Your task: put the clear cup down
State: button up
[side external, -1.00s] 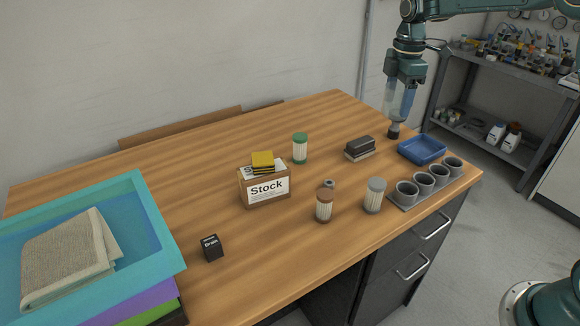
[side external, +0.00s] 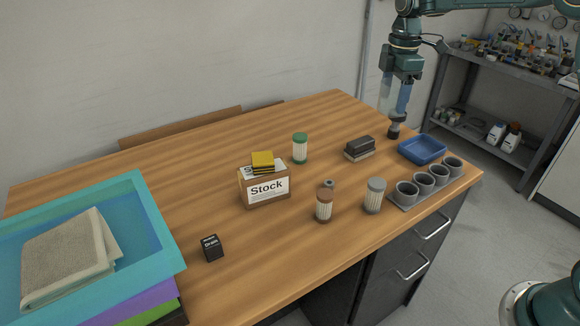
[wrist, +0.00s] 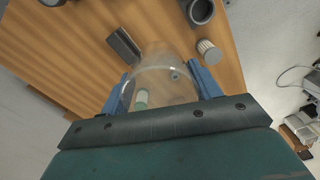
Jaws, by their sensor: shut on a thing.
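The clear cup (wrist: 160,62) is between the two blue fingers of my gripper (wrist: 160,88) in the wrist view, and its see-through wall spans the gap. My gripper (side external: 395,104) is shut on it. In the side view the clear cup (side external: 386,93) shows faintly beside a blue finger, above the far right part of the wooden table (side external: 225,160). A dark round piece (side external: 394,131) shows just below the fingers. I cannot tell whether the cup's lower edge touches anything.
A blue tray (side external: 422,150), a holder with several grey cups (side external: 422,184) and a dark brush-like block (side external: 360,148) are near. Bare table lies behind the Stock box (side external: 264,188).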

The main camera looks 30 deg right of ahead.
jog(key=w+a+n, duration=0.3)
jog(key=a+n, duration=0.1)
jog(key=a, duration=1.6)
jog(key=s+a+n, duration=0.2)
jog(key=s+a, duration=0.1)
jog(key=a, duration=0.7)
jog(key=s+a+n, duration=0.3)
jog(key=a, duration=0.7)
jog(key=f, duration=1.5)
jog(key=shift+w+a+f, duration=0.15)
jog(key=shift+w+f, duration=0.05)
jog(key=shift+w, duration=0.05)
jog(key=shift+f, duration=2.15)
jog(key=shift+f, duration=0.15)
jog(key=o, duration=1)
jog(key=shift+c, duration=0.2)
